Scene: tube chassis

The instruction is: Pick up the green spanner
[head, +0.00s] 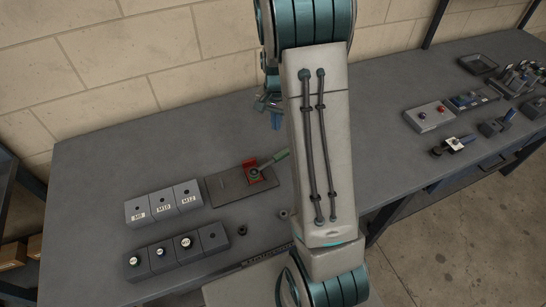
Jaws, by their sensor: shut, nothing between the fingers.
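The green spanner (283,155) shows as a green handle with a dark shaft that slants down and left to a red bracket (252,171). Its head end lies at the bracket, over a dark flat plate (226,188); I cannot tell how it sits there. My arm stands just right of the spanner and may hide the tip of its handle. My gripper (274,119) shows only in part, at the left edge of my arm, above and behind the spanner in the picture. It is shut and empty, apart from the spanner.
Grey blocks marked M8, M10 and M12 (163,203) stand front left. A row of blocks with round pieces (177,247) is before them. Small dark nuts (283,214) lie near the plate. Trays and tools (480,98) fill the right side. The back left bench (130,155) is clear.

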